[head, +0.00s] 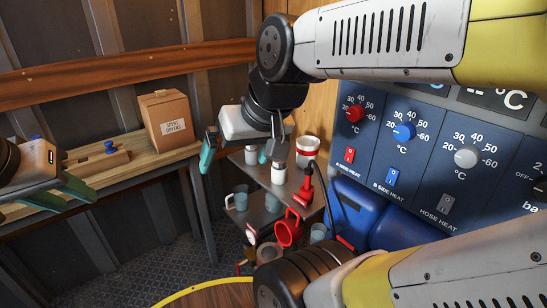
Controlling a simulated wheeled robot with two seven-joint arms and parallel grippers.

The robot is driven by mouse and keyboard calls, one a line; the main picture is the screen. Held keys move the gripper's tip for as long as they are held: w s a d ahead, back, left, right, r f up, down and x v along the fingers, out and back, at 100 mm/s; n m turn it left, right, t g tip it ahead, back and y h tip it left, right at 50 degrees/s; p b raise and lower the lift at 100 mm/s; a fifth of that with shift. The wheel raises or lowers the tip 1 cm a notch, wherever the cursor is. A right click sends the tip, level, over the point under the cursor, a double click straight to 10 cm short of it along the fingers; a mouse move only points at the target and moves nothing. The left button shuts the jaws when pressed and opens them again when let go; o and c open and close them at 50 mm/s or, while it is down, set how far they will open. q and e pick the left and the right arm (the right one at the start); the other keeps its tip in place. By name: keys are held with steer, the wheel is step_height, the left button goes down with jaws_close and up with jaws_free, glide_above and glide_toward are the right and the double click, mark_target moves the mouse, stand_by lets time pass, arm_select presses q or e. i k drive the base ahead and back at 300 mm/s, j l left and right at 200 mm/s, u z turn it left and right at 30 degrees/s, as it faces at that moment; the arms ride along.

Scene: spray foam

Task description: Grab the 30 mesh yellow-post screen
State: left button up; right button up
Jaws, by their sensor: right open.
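I cannot make out the 30 mesh yellow-post screen for certain in the head view. A small yellow piece (246,260) shows low beside the shelves, too small to identify. My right gripper (240,170) is open, its teal fingers spread, pointing down above the left side of the shelf unit. Nothing shows held in it. My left gripper (78,206) is at the left edge over the wooden bench, its fingers apart and empty as far as I can see. Part of its wrist is cut off by the frame.
A shelf unit (262,175) holds white bottles, a red-and-white roll (307,150), grey cups and a red mug (288,230). A cardboard box (167,120) stands on the bench. A control panel (440,150) fills the right. A yellow-rimmed round top (215,296) is below.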

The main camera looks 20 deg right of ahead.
mark_target(279, 165)
steer(key=z, duration=1.05)
steer(key=j, duration=0.75)
steer(key=i+j+z, duration=0.15)
steer(key=j, duration=0.6)
steer(key=i+j+z, duration=0.1)
steer(key=i+j, duration=0.35)
steer(key=i, duration=0.1)
